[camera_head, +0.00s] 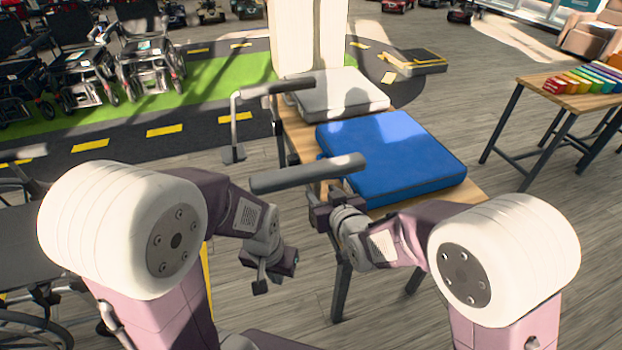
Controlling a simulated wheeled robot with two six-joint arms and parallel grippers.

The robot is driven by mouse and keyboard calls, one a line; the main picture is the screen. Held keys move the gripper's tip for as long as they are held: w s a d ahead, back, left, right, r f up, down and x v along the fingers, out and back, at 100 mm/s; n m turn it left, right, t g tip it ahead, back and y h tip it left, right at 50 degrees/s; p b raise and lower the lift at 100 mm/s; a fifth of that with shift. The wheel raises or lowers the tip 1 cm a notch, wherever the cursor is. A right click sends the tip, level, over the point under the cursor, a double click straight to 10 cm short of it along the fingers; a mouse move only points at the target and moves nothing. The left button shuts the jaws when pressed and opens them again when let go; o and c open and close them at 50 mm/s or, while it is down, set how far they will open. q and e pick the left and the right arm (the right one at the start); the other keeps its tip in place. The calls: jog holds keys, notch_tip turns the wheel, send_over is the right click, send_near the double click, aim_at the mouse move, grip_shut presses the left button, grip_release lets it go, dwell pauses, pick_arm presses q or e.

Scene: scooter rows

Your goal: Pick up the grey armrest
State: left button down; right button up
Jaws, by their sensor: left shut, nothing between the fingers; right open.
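A grey armrest (295,176), a long rounded pad, shows in the head view between my arms, in front of the blue cushion. Its right end overlaps the cushion in the picture; what bears it is hidden. A second grey armrest (278,88) on a bent metal post shows further back, beside the table's left edge. My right gripper (331,196) is open at the underside of the nearer armrest, toward its right end. I cannot tell whether they touch. My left gripper (262,284) is shut and empty, lower left of that armrest, pointing down over the floor.
The wooden table (292,130) carries a blue cushion (392,155) and a grey cushion (338,98). Wheelchairs (150,62) stand at the left on a green strip. Another table (575,98) with coloured blocks is at the right. Floor between the tables is clear.

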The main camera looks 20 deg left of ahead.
aim_at(319, 187)
jog(key=x, duration=0.5)
jog(key=shift+w+r+b, duration=0.15)
jog(key=shift+w+b, duration=0.1)
jog(key=shift+b, duration=0.15)
jog(key=shift+s+r, duration=0.1)
jog(key=shift+c, duration=0.3)
grip_shut()
dwell(0.5)
